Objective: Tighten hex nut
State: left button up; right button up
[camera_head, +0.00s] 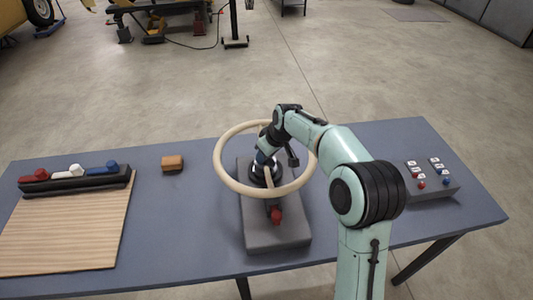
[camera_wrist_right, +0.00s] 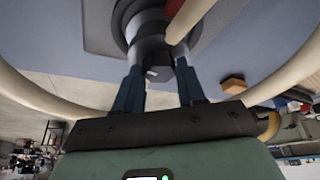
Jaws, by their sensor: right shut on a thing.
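The dark grey hex nut (camera_wrist_right: 155,58) sits at the hub of a large beige ring-shaped wheel (camera_head: 221,170). My right gripper (camera_wrist_right: 158,70) is shut on the nut, with one blue finger on each side of it. In the head view my right gripper (camera_head: 265,160) reaches down inside the wheel and hides most of the nut. The wheel stands over a dark grey base block (camera_head: 285,235) on the table. The wheel's rim also shows large on both sides in the wrist view (camera_wrist_right: 285,75). My left gripper is not in view.
A red knob (camera_head: 276,215) sits at the front of the base. On the blue-grey table (camera_head: 190,220) are an orange-brown block (camera_head: 172,163), a wooden board (camera_head: 65,235), a dark rack (camera_head: 75,183) with coloured pieces, and a grey button box (camera_head: 433,188) at right.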

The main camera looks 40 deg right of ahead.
jog(key=m, duration=0.1)
jog(key=m+h, duration=0.1)
jog(key=m, duration=0.1)
jog(key=m+h, duration=0.1)
jog(key=m, duration=0.1)
jog(key=shift+a, duration=0.25)
jog(key=m+g+h, duration=0.1)
jog(key=m, duration=0.2)
jog(key=m+h, duration=0.1)
jog(key=m, duration=0.2)
jog(key=shift+w+a+m+g, duration=0.1)
jog(key=shift+w+m+g, duration=0.1)
jog(key=shift+m+g, duration=0.2)
jog(key=m+g+p, duration=0.1)
jog(key=m, duration=0.2)
jog(key=shift+h, duration=0.4)
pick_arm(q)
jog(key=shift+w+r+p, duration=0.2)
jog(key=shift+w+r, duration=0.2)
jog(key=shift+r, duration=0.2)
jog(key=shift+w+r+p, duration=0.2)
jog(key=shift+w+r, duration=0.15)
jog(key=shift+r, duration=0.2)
pick_arm(e)
jog(key=shift+w+m+g, duration=0.1)
jog(key=shift+m+g, duration=0.6)
jog(key=shift+m, duration=1)
jog(key=o, duration=1.1)
jog(key=shift+c, duration=0.2)
